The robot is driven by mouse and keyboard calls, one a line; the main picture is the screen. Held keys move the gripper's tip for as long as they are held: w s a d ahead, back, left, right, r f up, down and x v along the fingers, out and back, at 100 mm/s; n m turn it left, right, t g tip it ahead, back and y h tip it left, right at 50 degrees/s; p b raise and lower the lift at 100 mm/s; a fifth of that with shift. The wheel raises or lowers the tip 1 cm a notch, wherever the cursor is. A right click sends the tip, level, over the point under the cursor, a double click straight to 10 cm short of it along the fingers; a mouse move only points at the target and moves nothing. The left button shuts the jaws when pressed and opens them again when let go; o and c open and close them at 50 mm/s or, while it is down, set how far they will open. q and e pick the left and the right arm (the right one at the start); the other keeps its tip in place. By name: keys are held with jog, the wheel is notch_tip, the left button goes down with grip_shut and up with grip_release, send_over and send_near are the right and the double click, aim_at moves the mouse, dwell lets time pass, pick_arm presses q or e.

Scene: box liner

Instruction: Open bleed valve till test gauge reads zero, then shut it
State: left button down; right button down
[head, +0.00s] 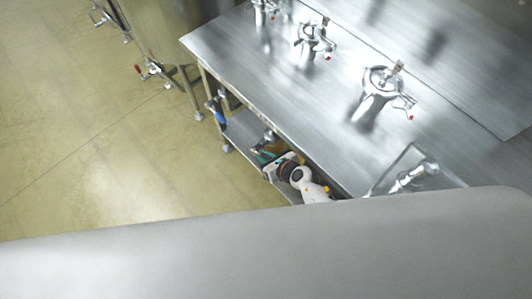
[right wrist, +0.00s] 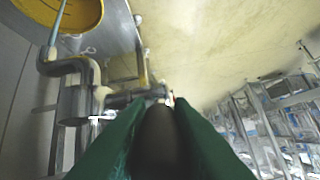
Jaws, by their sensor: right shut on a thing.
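My right gripper (head: 264,155) shows in the head view at the end of a white arm, low beside the long edge of a steel table. In the right wrist view its green fingers (right wrist: 158,112) are shut on a dark, rounded thing (right wrist: 158,143). I cannot tell whether this is the bleed valve's handle. Just beyond the fingertips is grey pipework (right wrist: 88,72) with a small white part. A yellow round thing (right wrist: 70,14) is at the upper left; I cannot tell whether it is the test gauge. No readable dial shows. My left gripper is out of view.
The steel table (head: 250,45) carries several shiny valve-like fittings (head: 378,84) with red tips. A lower shelf (head: 243,132) is under it. Another metal fitting (head: 152,68) stands at the upper left. The yellowish floor (head: 80,130) is clear. A large grey surface hides the head view's bottom.

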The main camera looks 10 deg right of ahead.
dwell(0.5)
jog(key=c, duration=1.3)
grip_release()
jog(key=s+d+r+b, duration=0.1)
jog(key=s+d+r, duration=0.2)
jog(key=s+d, duration=0.6)
jog(key=s, duration=0.4)
jog(key=shift+d, duration=0.25)
jog(key=shift+c, duration=0.4)
